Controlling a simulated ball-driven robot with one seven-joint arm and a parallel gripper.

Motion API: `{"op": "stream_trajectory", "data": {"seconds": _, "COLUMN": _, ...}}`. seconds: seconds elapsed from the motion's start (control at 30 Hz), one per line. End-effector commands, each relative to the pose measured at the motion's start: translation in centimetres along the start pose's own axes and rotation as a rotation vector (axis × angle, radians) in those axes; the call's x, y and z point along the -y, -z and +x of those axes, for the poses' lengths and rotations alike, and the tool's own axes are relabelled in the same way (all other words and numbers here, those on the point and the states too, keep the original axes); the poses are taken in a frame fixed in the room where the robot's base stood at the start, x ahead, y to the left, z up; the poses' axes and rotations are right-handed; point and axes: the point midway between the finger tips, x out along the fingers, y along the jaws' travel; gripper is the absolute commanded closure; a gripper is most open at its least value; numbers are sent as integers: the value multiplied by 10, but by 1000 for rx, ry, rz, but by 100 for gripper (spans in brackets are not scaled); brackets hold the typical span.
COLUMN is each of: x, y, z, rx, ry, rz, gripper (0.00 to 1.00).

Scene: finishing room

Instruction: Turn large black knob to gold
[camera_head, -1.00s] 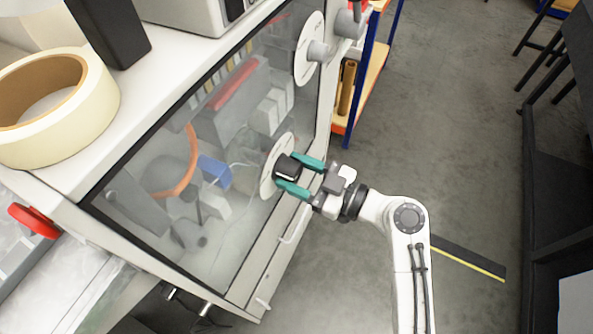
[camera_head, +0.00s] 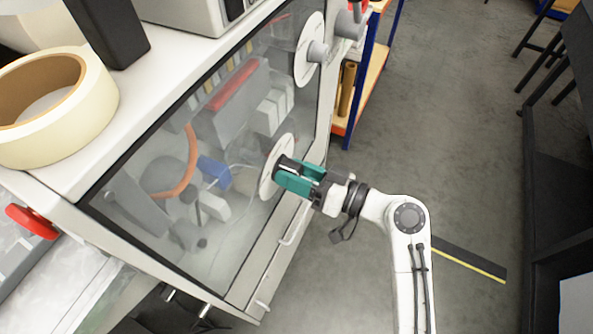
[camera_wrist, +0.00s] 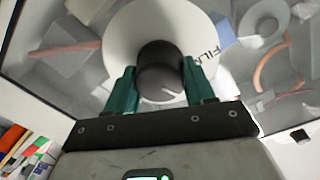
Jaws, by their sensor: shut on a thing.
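The large black knob (camera_wrist: 160,72) sits at the centre of a white round dial plate (camera_wrist: 118,32) on the cabinet's glass front. A pale pointer line shows on its face in the wrist view. Part of a printed word, reading "FILM" or similar, shows on the plate to the right of the knob; no gold mark is readable. My gripper (camera_wrist: 162,88) has its teal fingers on both sides of the knob and is shut on it. In the head view, my gripper (camera_head: 296,177) covers most of the knob, and the dial plate (camera_head: 270,168) shows behind it.
A second white dial with a grey knob (camera_head: 318,50) is higher on the same glass front (camera_head: 225,235). A tape roll (camera_head: 100,95) lies on the cabinet top. A red knob (camera_head: 32,221) is at the left. An orange-edged shelf (camera_head: 372,75) stands behind.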

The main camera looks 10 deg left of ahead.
Motion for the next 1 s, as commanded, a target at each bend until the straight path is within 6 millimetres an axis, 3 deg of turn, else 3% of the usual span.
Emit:
{"op": "stream_trajectory", "data": {"seconds": 0.4, "x": -1, "y": 1, "z": -1, "rx": 10, "ry": 0, "rz": 279, "gripper": 77}}
{"op": "stream_trajectory", "data": {"seconds": 1.0, "x": -2, "y": 1, "z": -1, "rx": 12, "ry": 0, "rz": 362, "gripper": 77}}
